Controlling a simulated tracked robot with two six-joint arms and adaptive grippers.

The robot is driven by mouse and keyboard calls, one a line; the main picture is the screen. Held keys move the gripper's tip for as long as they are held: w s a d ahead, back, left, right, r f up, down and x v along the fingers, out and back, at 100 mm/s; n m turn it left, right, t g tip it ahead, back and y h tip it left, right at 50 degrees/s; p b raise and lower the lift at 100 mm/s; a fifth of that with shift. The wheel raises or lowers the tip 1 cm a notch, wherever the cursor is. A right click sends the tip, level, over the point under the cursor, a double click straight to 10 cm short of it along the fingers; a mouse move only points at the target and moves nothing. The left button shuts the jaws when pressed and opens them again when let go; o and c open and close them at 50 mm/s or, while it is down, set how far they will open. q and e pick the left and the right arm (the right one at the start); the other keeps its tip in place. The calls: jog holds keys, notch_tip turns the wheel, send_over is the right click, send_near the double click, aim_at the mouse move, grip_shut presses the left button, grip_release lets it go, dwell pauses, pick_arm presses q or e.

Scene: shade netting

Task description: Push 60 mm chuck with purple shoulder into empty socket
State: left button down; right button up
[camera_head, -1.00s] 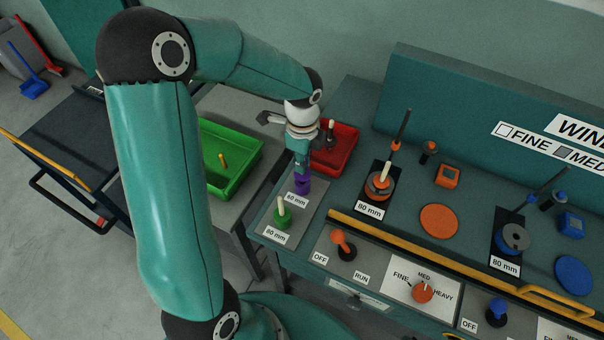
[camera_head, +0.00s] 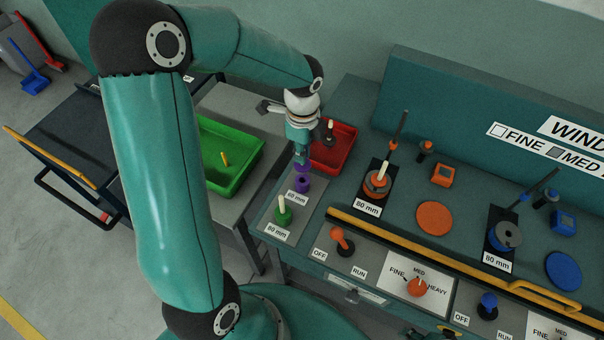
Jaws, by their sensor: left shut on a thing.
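My left gripper (camera_head: 301,158) points down over the place labelled "60 mm" on the grey plate. It is shut on a small purple piece (camera_head: 303,168), the purple-shouldered chuck as far as I can tell; my fingers hide most of it. Directly below is another purple part (camera_head: 302,184) by the "60 mm" label. I cannot tell whether the two touch.
A green chuck (camera_head: 282,214) with a white peg stands close in front. Behind are a green tray (camera_head: 240,178) and a red tray (camera_head: 345,158). A chuck with a white peg sits in the orange station (camera_head: 377,186). A yellow rail (camera_head: 440,252) runs along the bench.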

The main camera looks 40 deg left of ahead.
pick_arm(q)
jog(key=shift+r, duration=0.1)
jog(key=shift+r+p, duration=1.65)
jog(key=shift+r, duration=0.3)
